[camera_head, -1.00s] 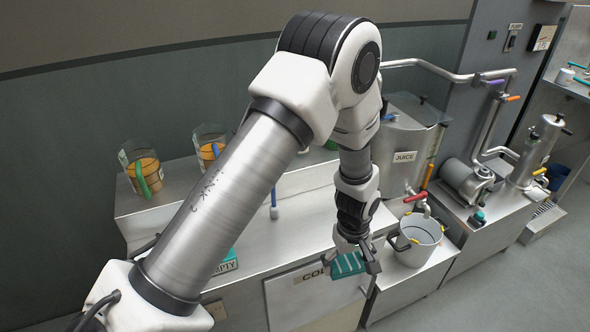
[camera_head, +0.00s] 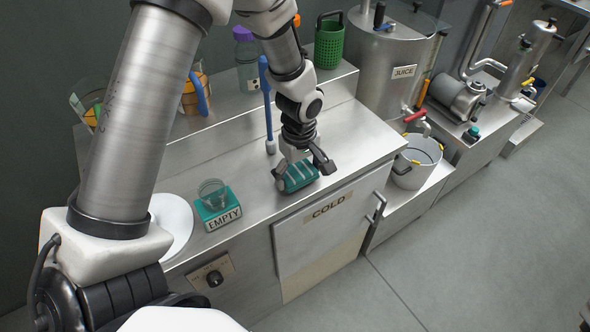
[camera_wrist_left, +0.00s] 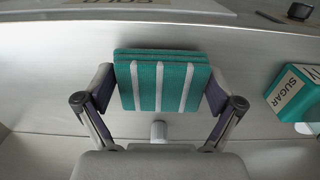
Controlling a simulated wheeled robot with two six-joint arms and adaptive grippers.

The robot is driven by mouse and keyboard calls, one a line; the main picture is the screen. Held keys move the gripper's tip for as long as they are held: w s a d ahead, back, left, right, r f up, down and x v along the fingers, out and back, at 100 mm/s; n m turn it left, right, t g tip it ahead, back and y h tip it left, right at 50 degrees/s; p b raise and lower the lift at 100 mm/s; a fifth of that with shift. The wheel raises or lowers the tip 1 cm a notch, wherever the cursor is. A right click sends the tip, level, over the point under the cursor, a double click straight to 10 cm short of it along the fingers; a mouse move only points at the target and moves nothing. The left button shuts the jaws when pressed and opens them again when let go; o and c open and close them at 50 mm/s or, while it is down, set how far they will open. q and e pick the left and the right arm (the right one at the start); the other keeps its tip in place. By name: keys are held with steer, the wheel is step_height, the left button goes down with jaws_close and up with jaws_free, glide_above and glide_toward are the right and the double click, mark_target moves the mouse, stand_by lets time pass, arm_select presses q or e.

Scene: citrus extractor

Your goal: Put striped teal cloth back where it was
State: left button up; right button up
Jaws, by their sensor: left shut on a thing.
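The striped teal cloth (camera_head: 299,177), folded with pale stripes, is between the fingers of my left gripper (camera_head: 304,176), at or just above the steel counter (camera_head: 345,143) behind the COLD door. In the left wrist view the cloth (camera_wrist_left: 161,82) sits squarely between both fingers of the left gripper (camera_wrist_left: 159,95), which is shut on it. I cannot tell whether the cloth touches the counter. My right gripper is not in view.
A teal EMPTY box (camera_head: 219,209) with a glass stands to the left, beside a white round plate (camera_head: 172,222). A blue-handled brush (camera_head: 268,115) stands behind the gripper. A grey pot (camera_head: 416,163) stands to the right. The counter right of the cloth is clear.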

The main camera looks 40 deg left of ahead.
mark_target(299, 171)
arm_select(q)
steer(key=shift+w+d+f, duration=0.1)
steer(key=shift+f, duration=0.6)
steer(key=shift+w+r, duration=0.1)
steer(key=shift+s+a, duration=0.2)
steer(key=o, duration=1.2)
steer(key=shift+w+d, duration=0.1)
steer(key=shift+w, duration=0.05)
step_height(299, 171, up, 12)
steer(key=shift+p, duration=0.45)
